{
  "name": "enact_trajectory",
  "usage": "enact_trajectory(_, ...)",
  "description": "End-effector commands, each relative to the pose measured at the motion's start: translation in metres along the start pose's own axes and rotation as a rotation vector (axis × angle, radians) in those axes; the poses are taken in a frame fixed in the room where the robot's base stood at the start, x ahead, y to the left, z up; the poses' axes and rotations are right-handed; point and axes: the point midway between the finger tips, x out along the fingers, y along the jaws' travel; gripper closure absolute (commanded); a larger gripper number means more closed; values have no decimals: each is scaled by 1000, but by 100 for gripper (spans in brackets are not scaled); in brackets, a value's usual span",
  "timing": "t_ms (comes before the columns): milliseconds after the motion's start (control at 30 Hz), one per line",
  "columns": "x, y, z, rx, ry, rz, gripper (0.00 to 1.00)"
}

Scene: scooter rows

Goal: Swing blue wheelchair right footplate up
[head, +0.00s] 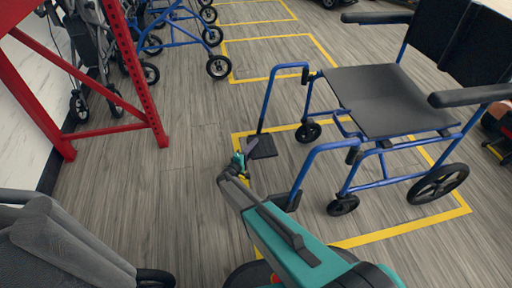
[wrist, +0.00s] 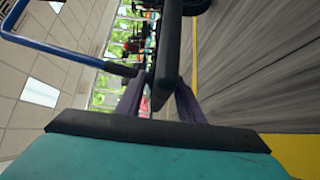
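The blue wheelchair (head: 390,100) stands at right in the head view, its front toward the left. Its right footplate (head: 262,147), a flat black plate, hangs low on the far front blue tube and lies about level. My gripper (head: 246,156) is at this plate's near left edge. In the wrist view, the dark plate (wrist: 167,50) is seen edge-on between my two fingers (wrist: 158,95). A narrow gap shows by the left finger, so the gripper looks open around the plate. The other footplate (head: 285,201) is partly hidden behind my arm.
A red rack frame (head: 150,90) stands at left. A grey padded object (head: 60,240) is at lower left. Yellow floor lines (head: 400,228) surround the wheelchair. Blue walkers (head: 180,30) stand at the back. The floor between rack and wheelchair is clear.

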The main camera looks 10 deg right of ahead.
Motion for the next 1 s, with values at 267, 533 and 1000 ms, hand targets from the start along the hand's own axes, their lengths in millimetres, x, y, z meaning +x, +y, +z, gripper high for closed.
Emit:
enact_trajectory(267,15,0,1,0,-1,0,66)
enact_trajectory(533,16,0,1,-1,-2,0,67)
enact_trajectory(1000,16,0,2,-1,-2,-1,100)
